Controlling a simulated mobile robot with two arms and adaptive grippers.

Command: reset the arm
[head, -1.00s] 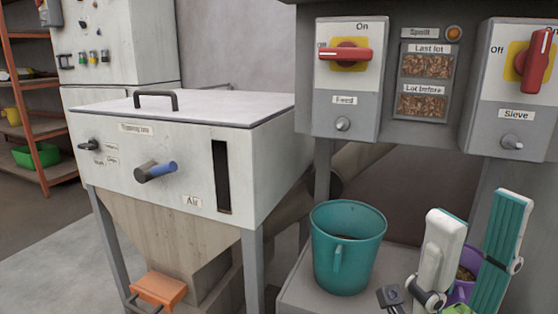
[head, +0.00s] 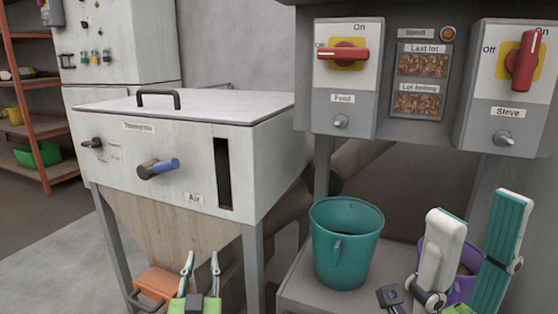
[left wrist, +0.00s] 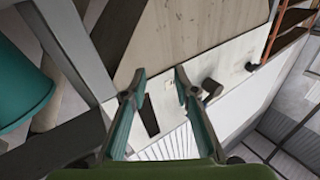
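My left gripper (head: 201,257) is low in the head view, in front of the hopper of the white cabinet (head: 185,155), its two teal fingers apart with nothing between them. The left wrist view shows the same open fingers (left wrist: 160,74) with the cabinet front beyond them. My right gripper (head: 481,203) is at the lower right of the head view, large and close. Its fingers point up and stand apart. A purple tub (head: 465,288) shows between and behind them, partly hidden; I see no grip on it.
A teal bucket (head: 345,271) stands on a grey stand (head: 297,290) between the grippers. An orange step-like piece (head: 157,281) is beside my left gripper. A panel with red Feed (head: 343,54) and Sieve (head: 526,62) switches hangs above. Orange shelves (head: 40,120) stand far left.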

